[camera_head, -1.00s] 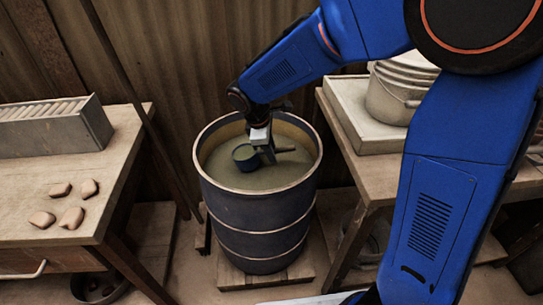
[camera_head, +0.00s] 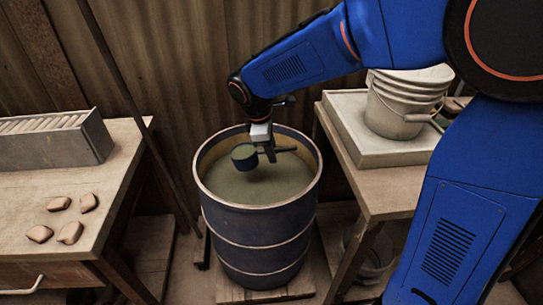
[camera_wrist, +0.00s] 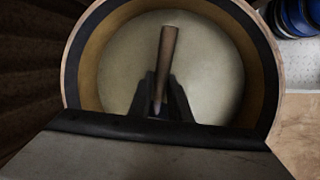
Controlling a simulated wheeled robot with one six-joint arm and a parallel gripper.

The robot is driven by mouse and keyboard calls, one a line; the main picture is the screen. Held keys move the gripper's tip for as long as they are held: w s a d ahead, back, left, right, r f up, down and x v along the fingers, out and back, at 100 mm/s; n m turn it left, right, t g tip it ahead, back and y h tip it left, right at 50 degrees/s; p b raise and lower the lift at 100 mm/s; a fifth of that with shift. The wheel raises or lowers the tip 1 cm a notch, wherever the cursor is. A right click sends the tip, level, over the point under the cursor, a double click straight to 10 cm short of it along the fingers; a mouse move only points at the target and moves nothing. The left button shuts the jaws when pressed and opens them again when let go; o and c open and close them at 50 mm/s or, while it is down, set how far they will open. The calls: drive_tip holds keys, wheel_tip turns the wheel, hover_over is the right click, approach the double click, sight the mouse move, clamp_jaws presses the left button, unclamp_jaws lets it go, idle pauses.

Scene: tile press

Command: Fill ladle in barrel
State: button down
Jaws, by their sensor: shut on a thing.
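The barrel (camera_head: 255,228) is a dark blue drum with pale hoops, standing upright between two tables. Murky grey-green liquid (camera_head: 285,178) fills its upper part; the liquid also shows in the wrist view (camera_wrist: 205,65). My gripper (camera_head: 268,153) is over the barrel's opening, shut on the handle of the ladle (camera_head: 244,156). The ladle's dark round cup points left in the head view and appears to hang above the liquid, with a dark shadow below. I cannot tell what is in the cup. In the wrist view the brown handle (camera_wrist: 168,50) sticks out between my fingers (camera_wrist: 160,95); the cup is hidden.
The left table (camera_head: 110,178) holds a grey ribbed box (camera_head: 60,148) and several clay lumps (camera_head: 70,232). The right table (camera_head: 375,195) holds a pale tray (camera_head: 355,128) with stacked buckets (camera_head: 400,105). A corrugated wall is close behind the barrel, and a thin post leans at its left.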

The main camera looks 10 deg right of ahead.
drive_tip(key=shift+y, duration=0.3)
drive_tip(key=shift+d+r, duration=0.2)
drive_tip(key=shift+r, duration=4.3)
